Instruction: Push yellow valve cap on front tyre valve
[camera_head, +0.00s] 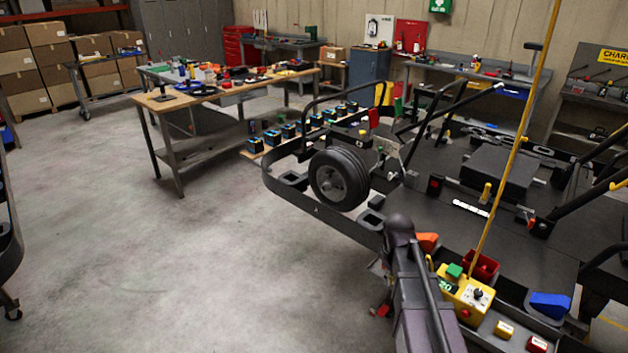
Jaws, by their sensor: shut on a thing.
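The front tyre (324,178) is a black wheel with a grey hub, mounted upright at the near left corner of the black kart (318,212). Its valve is too small to make out. My arm reaches up from the bottom edge in front of the kart, with its dark rounded joint to the right of and below the tyre. I cannot make out the yellow valve cap.
A yellow control box (466,296) with a tall yellow pole (514,135) stands right of my arm. A red bin (482,266) and a blue block (550,305) are near it. A wooden-topped workbench (205,96) stands behind. The floor left of the kart is clear.

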